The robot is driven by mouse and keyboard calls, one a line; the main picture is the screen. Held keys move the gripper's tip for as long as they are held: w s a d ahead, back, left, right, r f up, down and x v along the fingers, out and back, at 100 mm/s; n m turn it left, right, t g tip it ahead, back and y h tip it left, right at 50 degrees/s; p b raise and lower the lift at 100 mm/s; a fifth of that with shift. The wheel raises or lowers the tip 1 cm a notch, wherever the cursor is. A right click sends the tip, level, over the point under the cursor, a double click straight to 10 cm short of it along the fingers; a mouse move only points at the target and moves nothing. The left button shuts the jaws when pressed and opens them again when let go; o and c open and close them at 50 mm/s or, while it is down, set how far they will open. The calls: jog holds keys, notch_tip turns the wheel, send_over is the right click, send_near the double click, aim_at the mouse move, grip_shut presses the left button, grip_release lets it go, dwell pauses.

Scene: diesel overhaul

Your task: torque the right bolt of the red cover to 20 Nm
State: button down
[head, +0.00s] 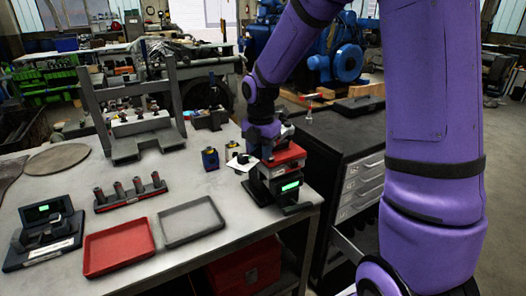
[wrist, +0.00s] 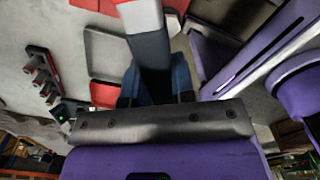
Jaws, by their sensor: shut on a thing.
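The red cover (head: 288,155) sits on a dark fixture near the right front corner of the bench, with a lit green display (head: 290,186) below it. My gripper (head: 268,132) is just above and behind the cover, shut on a tool. In the wrist view the blue fingers (wrist: 156,86) close on both sides of this tool (wrist: 150,52), which has a dark grey body and a whitish, red-marked far part. The bolts of the cover are hidden or too small to make out. I cannot tell whether the tool touches a bolt.
A red tray (head: 118,247) and a grey tray (head: 192,221) lie on the front of the bench. A red rack (head: 130,193) holds several upright parts. A display stand (head: 45,235) is at left, a grey frame (head: 140,130) behind. A drawer cabinet (head: 345,150) stands to the right.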

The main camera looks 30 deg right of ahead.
jog(key=shift+w+a, duration=0.15)
jog(key=shift+w, duration=0.1)
jog(key=shift+w+a+r, duration=0.1)
jog(key=shift+w+a, duration=0.1)
jog(key=shift+w, duration=0.2)
dwell(0.4)
jog(key=shift+w, duration=0.15)
jog(key=shift+w+a+m, duration=0.2)
jog(key=shift+w+m, duration=0.05)
jog(key=shift+m, duration=0.25)
jog(key=shift+w, duration=0.15)
jog(key=shift+w+a+m, duration=0.1)
jog(key=shift+w+m, duration=0.15)
jog(key=shift+m, duration=0.05)
jog(key=shift+w, duration=0.15)
jog(key=shift+w+a+m, duration=0.15)
jog(key=shift+w+m, duration=0.1)
jog(key=shift+m, duration=0.05)
